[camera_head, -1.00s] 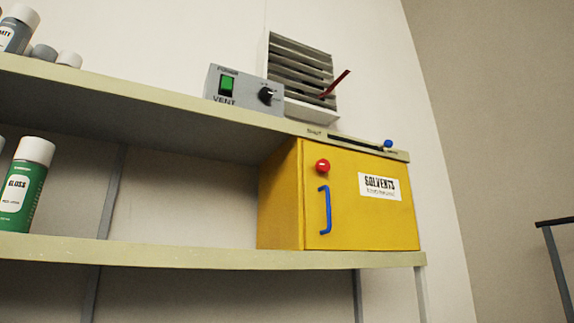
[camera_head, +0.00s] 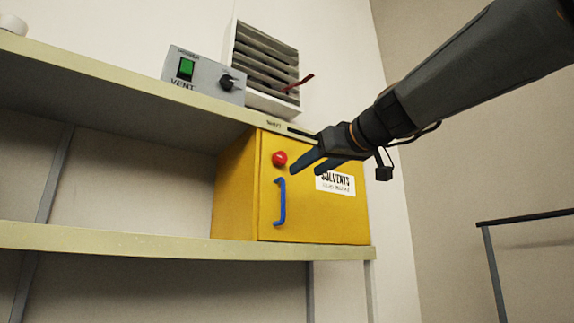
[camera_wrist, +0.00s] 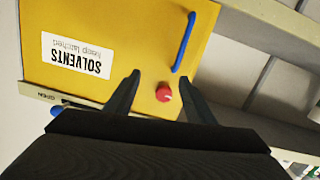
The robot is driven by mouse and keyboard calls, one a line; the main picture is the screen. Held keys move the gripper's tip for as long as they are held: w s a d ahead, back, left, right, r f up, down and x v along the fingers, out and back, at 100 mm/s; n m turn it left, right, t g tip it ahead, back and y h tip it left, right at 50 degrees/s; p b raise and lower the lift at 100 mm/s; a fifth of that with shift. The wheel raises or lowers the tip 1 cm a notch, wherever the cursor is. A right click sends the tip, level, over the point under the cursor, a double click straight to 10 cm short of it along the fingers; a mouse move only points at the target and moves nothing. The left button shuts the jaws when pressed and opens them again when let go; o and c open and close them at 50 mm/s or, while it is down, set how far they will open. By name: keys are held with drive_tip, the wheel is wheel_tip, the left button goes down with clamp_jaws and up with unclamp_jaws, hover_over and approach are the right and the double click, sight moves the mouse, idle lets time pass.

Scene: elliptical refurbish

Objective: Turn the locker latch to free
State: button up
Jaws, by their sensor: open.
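The yellow solvents locker (camera_head: 235,195) stands on the lower shelf, its door closed. A round red latch knob (camera_head: 279,158) sits at the door's upper left, above a blue bar handle (camera_head: 281,202). My gripper (camera_head: 300,168) reaches in from the upper right, in front of the door, and its fingers point at the knob. In the wrist view, the red knob (camera_wrist: 163,94) shows between the two open fingertips (camera_wrist: 160,82), nearer the right one. The gap between knob and fingers cannot be judged exactly. The gripper is open and empty.
The upper shelf edge (camera_head: 130,88) runs just above the locker, with a slot and slider partly hidden by my arm. A grey vent switch box (camera_head: 205,78) and a louvred vent (camera_head: 265,65) with a red lever are above. A dark rail (camera_head: 525,218) stands at right.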

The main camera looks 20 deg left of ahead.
drive_tip(key=n+y, duration=0.1)
approach(282, 156)
drive_tip(key=shift+p+x, duration=1.85)
drive_tip(key=shift+x, duration=2.1)
drive_tip(key=c, duration=1.1)
drive_tip(key=shift+o, duration=0.2)
